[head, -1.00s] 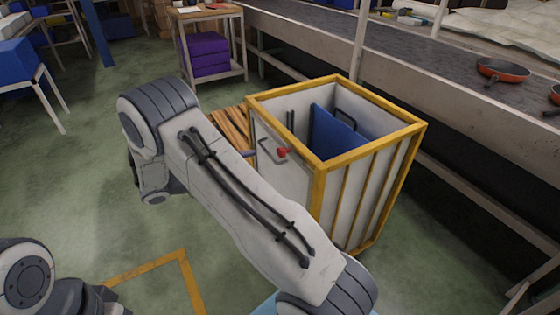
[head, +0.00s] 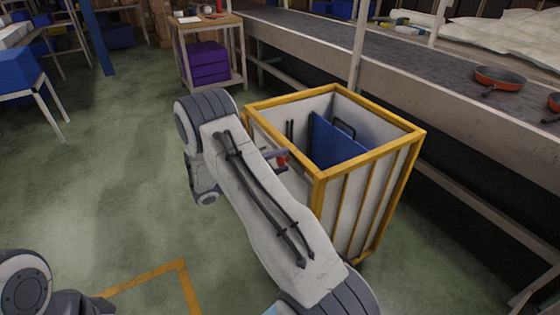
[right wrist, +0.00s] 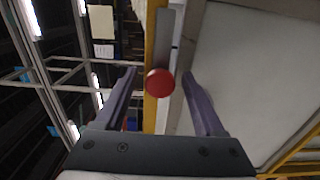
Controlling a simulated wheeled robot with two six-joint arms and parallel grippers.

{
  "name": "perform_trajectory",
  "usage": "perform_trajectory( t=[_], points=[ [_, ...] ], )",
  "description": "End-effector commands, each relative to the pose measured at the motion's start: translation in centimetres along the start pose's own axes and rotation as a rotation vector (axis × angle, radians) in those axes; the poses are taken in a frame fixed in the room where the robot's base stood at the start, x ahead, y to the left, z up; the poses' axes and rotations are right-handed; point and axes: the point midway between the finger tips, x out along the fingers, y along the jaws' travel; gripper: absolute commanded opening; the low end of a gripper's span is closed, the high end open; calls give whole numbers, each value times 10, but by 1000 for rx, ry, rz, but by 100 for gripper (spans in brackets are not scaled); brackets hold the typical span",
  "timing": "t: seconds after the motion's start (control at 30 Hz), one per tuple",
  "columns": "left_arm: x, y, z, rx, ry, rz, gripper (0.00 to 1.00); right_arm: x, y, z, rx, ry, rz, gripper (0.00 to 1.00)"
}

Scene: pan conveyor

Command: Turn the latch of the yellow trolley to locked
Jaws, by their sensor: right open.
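The yellow trolley (head: 370,156) is a yellow-framed box with pale panels, open at the top, standing in front of the conveyor. Its latch has a red knob (head: 283,159) on the left-facing side near the top; the arm partly hides that side. In the right wrist view the red knob (right wrist: 160,83) is at the end of a grey bar (right wrist: 167,42) beside the yellow frame. My right gripper (right wrist: 160,78) is open, with one finger on each side of the knob and visible gaps. In the head view the right gripper (head: 276,161) is at the knob, mostly hidden. My left gripper is out of view.
A blue panel (head: 335,142) stands inside the trolley. The conveyor (head: 420,65) runs behind it, carrying an orange-red pan (head: 500,78). A small table (head: 210,20) with purple bins (head: 205,66) stands at the back. Green floor to the left is clear.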

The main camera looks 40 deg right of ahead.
Motion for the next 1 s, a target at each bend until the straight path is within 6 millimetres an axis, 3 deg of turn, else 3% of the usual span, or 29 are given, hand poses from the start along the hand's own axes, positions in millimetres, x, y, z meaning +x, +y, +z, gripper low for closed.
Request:
perform_trajectory(
  t=[0.27,0.33,0.47,1.0],
  points=[
    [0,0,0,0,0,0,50,2,0,0,-1,1,0,71],
    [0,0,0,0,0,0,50,2,0,0,-1,1,0,52],
    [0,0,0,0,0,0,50,2,0,0,-1,1,0,2],
    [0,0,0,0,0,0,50,2,-1,0,-1,1,-1,0]
  ],
)
